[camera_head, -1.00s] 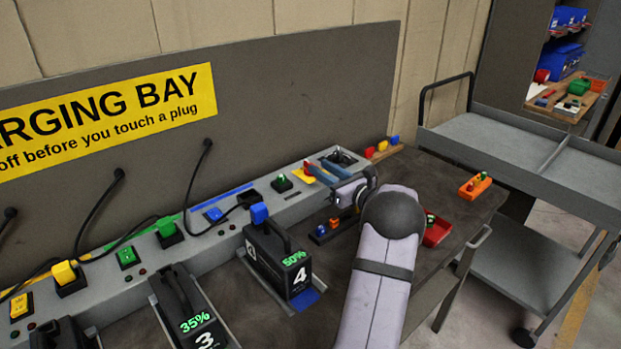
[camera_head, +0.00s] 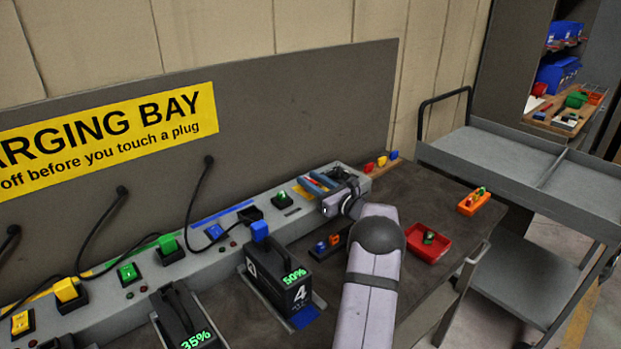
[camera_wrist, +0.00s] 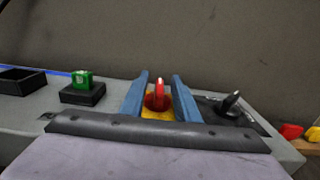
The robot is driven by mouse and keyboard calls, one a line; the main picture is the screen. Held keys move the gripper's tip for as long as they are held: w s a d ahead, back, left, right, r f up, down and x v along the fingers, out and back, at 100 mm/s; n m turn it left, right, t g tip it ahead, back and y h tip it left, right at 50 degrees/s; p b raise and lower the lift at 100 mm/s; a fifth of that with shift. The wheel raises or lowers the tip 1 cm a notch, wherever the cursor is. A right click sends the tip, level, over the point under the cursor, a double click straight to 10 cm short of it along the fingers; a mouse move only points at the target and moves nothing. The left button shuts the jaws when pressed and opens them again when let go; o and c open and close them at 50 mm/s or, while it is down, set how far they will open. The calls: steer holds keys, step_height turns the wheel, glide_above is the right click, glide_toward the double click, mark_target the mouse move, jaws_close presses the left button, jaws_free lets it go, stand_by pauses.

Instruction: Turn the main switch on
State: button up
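The main switch is a red upright handle (camera_wrist: 159,95) on a yellow plate (camera_wrist: 158,114) in the wrist view. In the head view its yellow plate (camera_head: 301,193) shows at the right end of the grey charging strip; the handle is mostly hidden by my fingers there. My gripper (camera_wrist: 160,80) is open, with one blue finger on each side of the red handle and a visible gap to both. In the head view my gripper (camera_head: 318,182) reaches over the strip from the right.
A black lever (camera_wrist: 231,102) stands right of the switch, and a green block (camera_wrist: 82,80) on a black base stands left. Battery 4 (camera_head: 277,275) sits in front of the strip. A red tray (camera_head: 428,243) is on the bench. A grey cart (camera_head: 510,160) stands at right.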

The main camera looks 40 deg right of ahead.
steer(key=shift+w, duration=0.25)
jaws_close()
steer(key=b, duration=0.2)
steer(key=shift+f+h+b, duration=0.25)
steer(key=shift+h+b, duration=0.05)
steer(key=m+h+b, duration=0.1)
steer(key=b, duration=0.2)
steer(key=shift+h+b, duration=0.3)
steer(key=shift+b, duration=0.05)
steer(key=h+b, duration=0.1)
steer(key=b, duration=0.1)
steer(key=m+h+b, duration=0.1)
steer(key=b, duration=0.2)
steer(key=shift+r+m+b, duration=0.2)
steer(key=shift+m+b, duration=0.1)
steer(key=shift+r+g+b, duration=0.15)
steer(key=shift+g+b, duration=0.15)
steer(key=shift+b, duration=0.05)
